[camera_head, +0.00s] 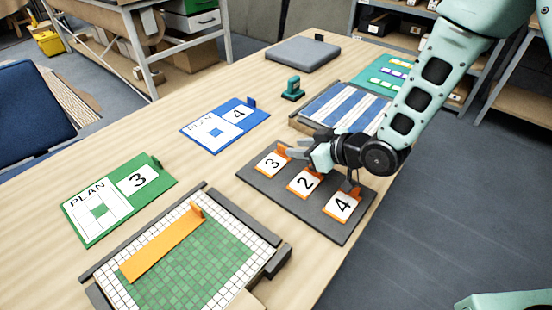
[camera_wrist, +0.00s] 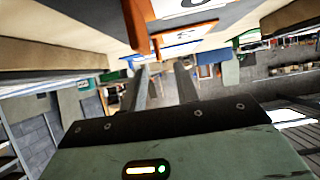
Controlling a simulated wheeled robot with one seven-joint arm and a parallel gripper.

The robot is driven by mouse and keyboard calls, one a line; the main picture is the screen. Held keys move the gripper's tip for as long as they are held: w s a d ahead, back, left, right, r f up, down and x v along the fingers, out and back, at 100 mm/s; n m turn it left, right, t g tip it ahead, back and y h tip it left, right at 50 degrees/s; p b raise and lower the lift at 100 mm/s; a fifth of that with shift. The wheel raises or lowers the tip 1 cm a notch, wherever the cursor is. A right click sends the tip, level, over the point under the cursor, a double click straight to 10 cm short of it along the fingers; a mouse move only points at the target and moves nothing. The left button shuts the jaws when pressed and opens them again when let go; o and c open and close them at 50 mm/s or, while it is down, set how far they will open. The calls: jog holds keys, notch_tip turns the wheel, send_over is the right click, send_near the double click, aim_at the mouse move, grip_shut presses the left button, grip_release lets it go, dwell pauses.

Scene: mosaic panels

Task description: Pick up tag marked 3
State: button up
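The tag marked 3 (camera_head: 270,163) is a white card with an orange edge and an upright orange tab. It lies at the far left end of a dark grey tray (camera_head: 322,218), beside the tag marked 2 (camera_head: 304,183) and the tag marked 4 (camera_head: 342,206). My gripper (camera_head: 298,152) is low over the tray, its fingers pointing left close to the tab of tag 3. In the wrist view the two fingers (camera_wrist: 160,72) stand apart with nothing visible between them. An orange tab (camera_wrist: 138,24) is just beyond the left finger. Whether they touch is unclear.
A green plan board (camera_head: 115,205) and a blue plan board (camera_head: 222,132) lie left of the tray. A tiled panel (camera_head: 165,290) with an orange bar lies in front. A blue-and-white striped panel (camera_head: 340,108) is behind my gripper. A small green stamp-like object (camera_head: 292,90) stands nearby.

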aim_at(284, 147)
jog(key=shift+p+x, duration=0.45)
jog(key=shift+x, duration=1.95)
jog(key=shift+r, duration=0.1)
grip_shut()
